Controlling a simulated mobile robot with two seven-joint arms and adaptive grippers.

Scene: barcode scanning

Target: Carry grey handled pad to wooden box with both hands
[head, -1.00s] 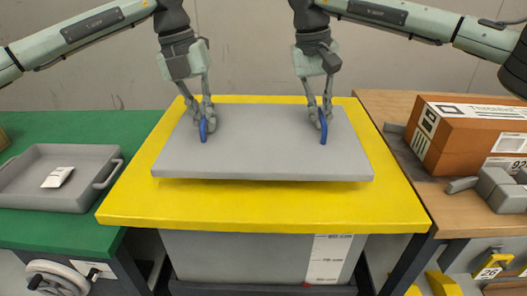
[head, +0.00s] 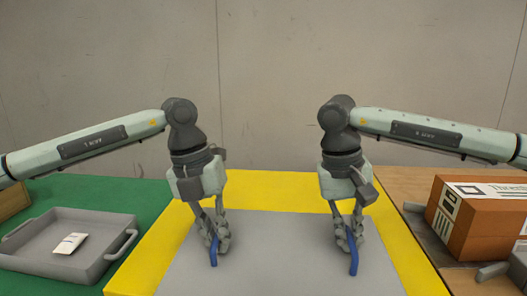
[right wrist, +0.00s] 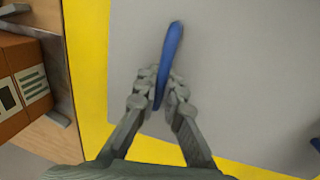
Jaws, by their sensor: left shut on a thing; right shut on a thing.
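The grey pad (head: 283,262) is a flat slab over the yellow tabletop, with its near part cut off by the head view's lower edge. My left gripper (head: 217,238) is shut on its left blue handle (head: 214,254). My right gripper (head: 348,236) is shut on its right blue handle (head: 353,260). The right wrist view shows this handle (right wrist: 171,48) between the fingers of my right gripper (right wrist: 161,88). A gap under the pad cannot be judged now. A brown box (head: 480,228) with printed labels stands at right; its material is unclear.
The yellow tabletop (head: 180,218) shows around the pad. A grey tray (head: 25,262) with a white packet (head: 69,243) sits on the green table (head: 112,193) at left. A brown wooden surface (head: 395,182) lies at right. A plain wall is behind.

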